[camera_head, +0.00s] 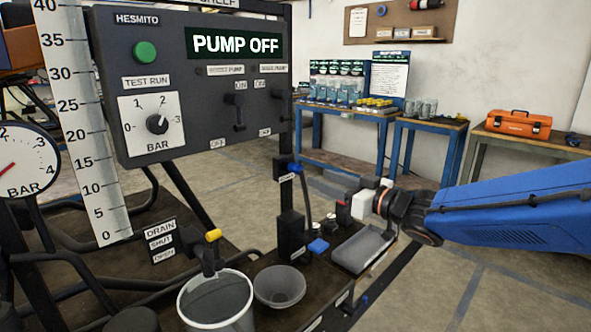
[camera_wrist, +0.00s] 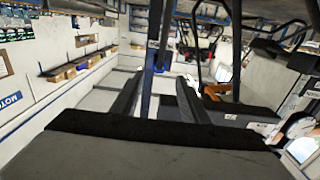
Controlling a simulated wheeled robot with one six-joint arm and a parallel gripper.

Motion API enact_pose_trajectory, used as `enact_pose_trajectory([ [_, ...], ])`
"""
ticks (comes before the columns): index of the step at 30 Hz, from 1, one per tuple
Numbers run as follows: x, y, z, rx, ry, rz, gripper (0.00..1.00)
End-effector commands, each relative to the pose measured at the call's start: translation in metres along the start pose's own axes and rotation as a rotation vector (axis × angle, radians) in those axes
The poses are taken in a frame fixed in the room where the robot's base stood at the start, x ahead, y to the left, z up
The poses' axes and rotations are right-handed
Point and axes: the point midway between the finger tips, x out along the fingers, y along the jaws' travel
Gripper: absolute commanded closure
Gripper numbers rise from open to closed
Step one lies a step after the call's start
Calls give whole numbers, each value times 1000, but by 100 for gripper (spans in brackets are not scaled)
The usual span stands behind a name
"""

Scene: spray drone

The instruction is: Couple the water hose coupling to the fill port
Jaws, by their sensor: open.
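My gripper (camera_head: 360,196) reaches in from the right in the head view, above the right side of the dark bench. In the wrist view its two dark fingers stand apart, with my gripper (camera_wrist: 162,80) empty between them. A dark hose with a blue end (camera_head: 296,168) stands at a labelled upright left of my gripper, apart from it. A small blue piece (camera_head: 318,246) sits lower on the bench beside a black block (camera_head: 291,235). I cannot tell for sure which of these is the hose coupling or the fill port.
A grey tray (camera_head: 362,250) lies below my gripper. A grey bowl (camera_head: 279,287) and a clear container (camera_head: 217,303) stand at the front. The control panel (camera_head: 193,85) reads PUMP OFF. Tables with an orange toolbox (camera_head: 518,124) stand behind; open floor lies between.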

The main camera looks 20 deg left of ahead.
Motion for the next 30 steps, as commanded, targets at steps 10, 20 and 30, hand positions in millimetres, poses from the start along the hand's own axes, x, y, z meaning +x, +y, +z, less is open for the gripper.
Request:
enact_pose_trajectory([
  [10,6,1,1,0,-1,3,59],
  [20,42,1,1,1,-1,2,59],
  [30,78,2,1,0,-2,3,59],
])
